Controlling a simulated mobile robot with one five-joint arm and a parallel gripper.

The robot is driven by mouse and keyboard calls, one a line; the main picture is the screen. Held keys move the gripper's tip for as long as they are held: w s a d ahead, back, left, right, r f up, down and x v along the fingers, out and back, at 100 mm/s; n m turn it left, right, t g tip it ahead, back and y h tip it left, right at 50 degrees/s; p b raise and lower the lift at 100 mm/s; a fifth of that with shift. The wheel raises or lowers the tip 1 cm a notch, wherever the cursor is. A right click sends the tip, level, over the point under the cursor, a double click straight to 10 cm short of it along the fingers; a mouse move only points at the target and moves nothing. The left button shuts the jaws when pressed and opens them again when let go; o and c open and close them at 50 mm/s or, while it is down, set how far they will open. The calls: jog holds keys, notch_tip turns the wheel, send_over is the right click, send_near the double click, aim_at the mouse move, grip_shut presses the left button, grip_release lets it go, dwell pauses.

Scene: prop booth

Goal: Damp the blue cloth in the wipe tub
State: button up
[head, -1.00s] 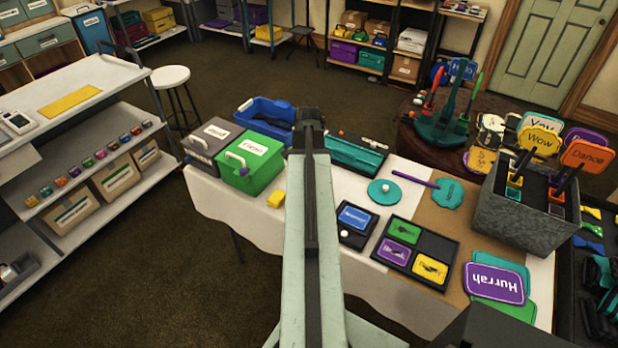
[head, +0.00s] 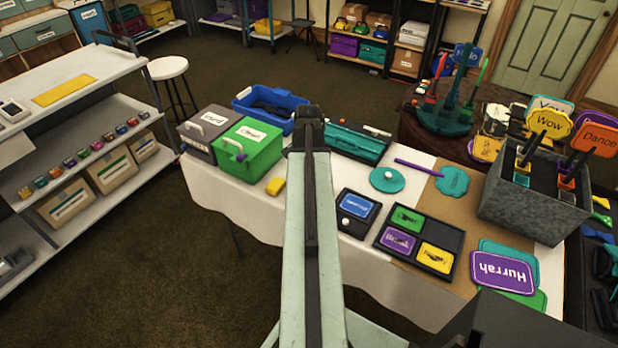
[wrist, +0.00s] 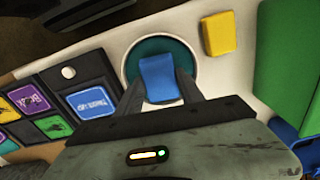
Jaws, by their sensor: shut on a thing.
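In the wrist view my gripper (wrist: 160,92) is shut on the blue cloth (wrist: 159,76), a small folded blue piece standing out between the two dark fingertips. Beyond and around the cloth is the wipe tub, round with a pale rim (wrist: 191,60) and a teal inside. The cloth overlaps the tub's opening in the picture; I cannot tell whether it touches the inside or hangs above it. In the head view my arm hides my gripper, the cloth and the tub.
A yellow block (head: 275,186) lies on the white table near the tub. A green bin (head: 247,151) and a grey bin (head: 202,132) stand at the left end. A black tray with a blue card (head: 360,204) is right of my arm, with a tray of coloured cards (head: 417,242) beyond.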

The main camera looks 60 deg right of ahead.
jog(key=shift+f+b, duration=0.55)
jog(key=shift+b, duration=0.05)
dwell(1.4)
notch_tip(320, 180, up, 7)
jog(key=p, duration=0.7)
jog(key=shift+r, duration=0.15)
